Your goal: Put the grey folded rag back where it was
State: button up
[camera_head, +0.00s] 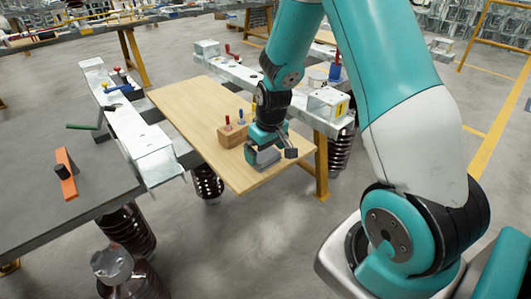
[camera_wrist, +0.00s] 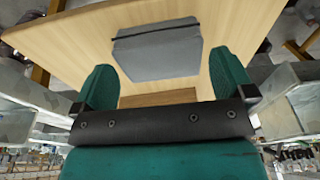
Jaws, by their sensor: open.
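The grey folded rag (camera_wrist: 157,50) lies on the light wooden board (camera_wrist: 60,40) in the wrist view, with a dark line across it. In the head view the rag (camera_head: 268,158) shows low at my gripper, near the board's front right end. My gripper (camera_head: 264,152) points down over it. In the wrist view my gripper (camera_wrist: 164,75) is open, with one green finger to each side of the rag's near part. I see gaps between the fingers and the rag. How far the fingertips are above the board is hard to tell.
A wooden block (camera_head: 232,136) with red and blue handled tools stands on the board (camera_head: 185,98), just left of my gripper. Metal rails (camera_head: 140,138) run along both sides of the board. A grey table (camera_head: 40,190) with an orange piece (camera_head: 67,172) is at left.

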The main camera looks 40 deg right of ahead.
aim_at(269, 157)
notch_tip(269, 157, up, 10)
jog(key=s, duration=0.1)
jog(key=s+a+r+n+y, duration=0.1)
jog(key=s+a+r+n, duration=0.1)
jog(key=s+a+r, duration=0.35)
jog(key=s+a+r+n+y, duration=0.1)
jog(key=s+a+r, duration=0.1)
jog(key=a, duration=0.6)
jog(key=s+a+r+n+g+y, duration=0.1)
jog(key=s+a+r+n+y, duration=0.1)
jog(key=s+a, duration=0.7)
jog(key=s+r+n+p, duration=0.1)
jog(key=s+r, duration=0.1)
jog(key=s, duration=0.2)
jog(key=shift+r+n+g, duration=0.15)
jog(key=shift+n+g, duration=0.15)
jog(key=shift+g, duration=0.1)
